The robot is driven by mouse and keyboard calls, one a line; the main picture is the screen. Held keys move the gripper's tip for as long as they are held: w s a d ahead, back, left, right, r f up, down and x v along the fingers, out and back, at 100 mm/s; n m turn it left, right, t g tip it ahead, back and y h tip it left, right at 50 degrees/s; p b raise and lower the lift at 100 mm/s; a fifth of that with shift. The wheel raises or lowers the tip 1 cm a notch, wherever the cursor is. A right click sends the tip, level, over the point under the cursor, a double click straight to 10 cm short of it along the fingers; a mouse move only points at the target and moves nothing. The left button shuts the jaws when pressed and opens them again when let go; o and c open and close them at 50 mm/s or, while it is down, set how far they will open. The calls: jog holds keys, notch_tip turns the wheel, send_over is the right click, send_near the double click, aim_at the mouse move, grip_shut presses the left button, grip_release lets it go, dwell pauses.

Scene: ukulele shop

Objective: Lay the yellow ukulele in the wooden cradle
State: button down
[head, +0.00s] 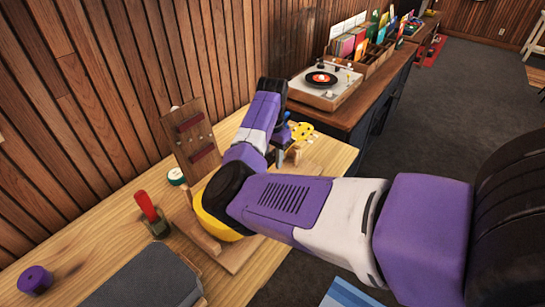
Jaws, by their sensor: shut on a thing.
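The yellow ukulele is mostly hidden behind my arm. A rounded yellow edge of its body (222,230) shows below my elbow, and its headstock with dark pegs (302,132) shows beyond my wrist. My gripper (285,147) is shut on the ukulele near the headstock end, with the grip partly covered by my wrist. The wooden cradle (243,257) is a pale board with raised wooden pieces on the workbench, under the ukulele. I cannot tell whether the ukulele touches it.
A wooden upright with dark red pads (189,138) stands behind, by the panelled wall. A red-handled tool in a holder (149,210), a purple roll (35,280) and a dark grey mat (145,278) are at the left. A turntable (322,84) stands on the counter beyond.

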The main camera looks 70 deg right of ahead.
jog(key=shift+f+b, duration=0.55)
jog(key=shift+f, duration=0.8)
jog(key=c, duration=0.8)
grip_release()
jog(key=shift+c, duration=0.2)
jog(key=shift+r, duration=0.1)
jog(key=shift+r+p, duration=0.9)
jog(key=shift+p, duration=0.1)
jog(key=shift+r, duration=0.15)
jog(key=shift+r+p, duration=1.15)
